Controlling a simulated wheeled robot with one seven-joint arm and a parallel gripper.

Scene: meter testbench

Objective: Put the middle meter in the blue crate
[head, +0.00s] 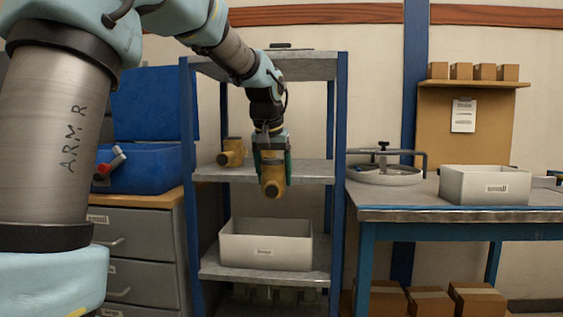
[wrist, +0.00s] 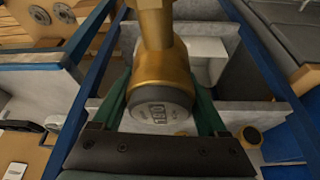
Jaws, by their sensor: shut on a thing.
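A brass meter (head: 272,184) hangs in my gripper (head: 272,160), in front of the shelf rack and near the height of its middle shelf. In the wrist view the meter's brass body and grey round face (wrist: 160,112) sit between the two green fingers, which are shut on it. A second brass meter (head: 231,153) stays on the left of the middle shelf; it also shows in the wrist view (wrist: 250,135). The blue crate (head: 152,168) stands left of the rack on a wooden-topped drawer cabinet, partly behind my arm. Its inside is hidden from the head view.
The rack's blue post (head: 188,140) stands between the held meter and the crate. A white bin (head: 267,247) sits on the lower shelf. A workbench at right carries another white bin (head: 485,188) and a round metal fixture (head: 385,173). A red handle (head: 108,165) is by the crate.

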